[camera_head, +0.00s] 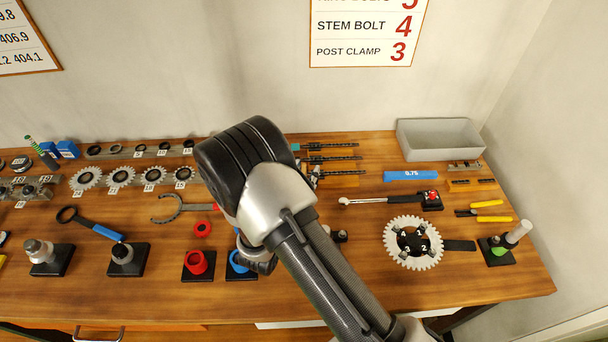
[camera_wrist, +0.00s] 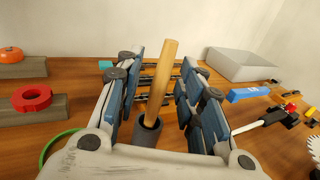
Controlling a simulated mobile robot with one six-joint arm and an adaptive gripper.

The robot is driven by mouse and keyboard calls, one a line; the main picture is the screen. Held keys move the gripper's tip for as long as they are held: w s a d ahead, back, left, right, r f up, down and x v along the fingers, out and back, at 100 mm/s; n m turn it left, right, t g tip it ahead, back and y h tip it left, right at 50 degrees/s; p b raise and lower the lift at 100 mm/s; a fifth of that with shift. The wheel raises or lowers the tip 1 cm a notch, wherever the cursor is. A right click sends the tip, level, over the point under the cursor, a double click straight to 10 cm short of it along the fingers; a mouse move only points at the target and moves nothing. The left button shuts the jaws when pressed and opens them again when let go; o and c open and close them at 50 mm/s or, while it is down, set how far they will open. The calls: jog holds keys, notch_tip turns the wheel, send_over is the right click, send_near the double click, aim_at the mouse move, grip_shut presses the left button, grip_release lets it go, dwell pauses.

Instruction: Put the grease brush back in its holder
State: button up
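The grease brush (camera_wrist: 161,82) shows in the wrist view as a light wooden handle, leaning slightly right toward its top. Its lower end is inside a dark grey cylindrical holder (camera_wrist: 147,133), and the bristles are hidden. My gripper (camera_wrist: 163,65) is open, with one blue-grey finger on each side of the handle. Gaps show between the handle and both fingers. In the head view my arm hides the brush, the holder and most of my gripper.
A grey bin (camera_head: 440,140) stands at the back right. Right of my arm lie a torque wrench (camera_head: 385,199), a blue box (camera_head: 410,175) and a chainring (camera_head: 413,243). Red (camera_head: 199,263) and blue ring stands are at left. Chain strips (camera_head: 330,158) lie behind my arm.

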jog(key=v, duration=1.2)
jog(key=shift+d+r, duration=0.1)
